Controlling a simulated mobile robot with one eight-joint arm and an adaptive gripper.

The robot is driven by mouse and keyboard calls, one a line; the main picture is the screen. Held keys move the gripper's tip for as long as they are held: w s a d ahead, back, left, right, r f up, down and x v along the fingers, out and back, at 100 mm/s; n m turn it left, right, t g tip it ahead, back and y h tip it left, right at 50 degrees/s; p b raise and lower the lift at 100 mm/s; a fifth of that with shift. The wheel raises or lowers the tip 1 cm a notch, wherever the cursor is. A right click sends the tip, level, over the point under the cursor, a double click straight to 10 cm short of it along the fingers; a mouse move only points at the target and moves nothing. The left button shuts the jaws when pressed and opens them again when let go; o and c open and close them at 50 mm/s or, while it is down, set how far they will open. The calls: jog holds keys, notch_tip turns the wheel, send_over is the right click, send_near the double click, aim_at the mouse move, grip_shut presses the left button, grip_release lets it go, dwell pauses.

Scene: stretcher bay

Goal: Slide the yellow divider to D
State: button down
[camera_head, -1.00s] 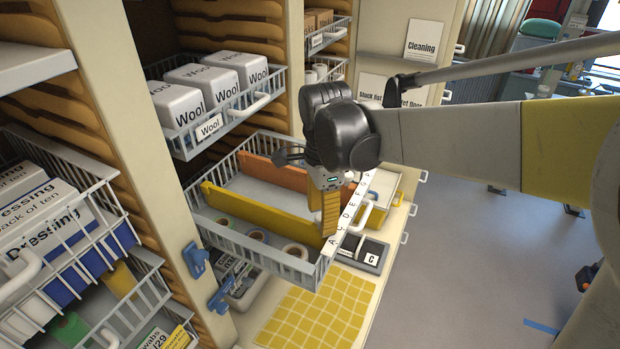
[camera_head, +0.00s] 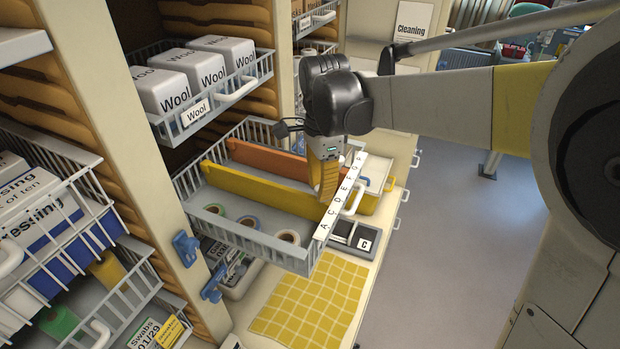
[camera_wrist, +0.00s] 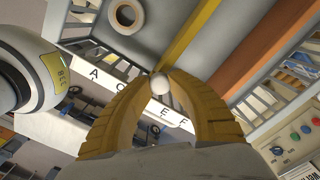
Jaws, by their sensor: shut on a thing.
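The yellow divider (camera_head: 255,194) stands across the wire basket (camera_head: 240,238), and its edge also shows in the wrist view (camera_wrist: 191,34). My gripper (camera_head: 322,200) is at the divider's front end. The letter strip (camera_head: 331,214) runs along the basket's front rim. In the wrist view A, C, E and F show; a finger covers the spot between C and E. The divider's front end lines up roughly with that covered spot; the exact alignment is unclear.
An orange divider (camera_head: 268,160) stands farther back in the basket. Rolls of tape (camera_head: 288,237) lie in front of the yellow divider. A wool basket (camera_head: 229,98) hangs above. A yellow checked mat (camera_head: 313,300) lies below the basket.

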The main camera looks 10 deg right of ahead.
jog(key=shift+s, duration=0.15)
jog(key=c, duration=1.2)
grip_release()
jog(key=shift+a, duration=0.1)
jog(key=shift+o, duration=0.2)
notch_tip(320, 180, up, 12)
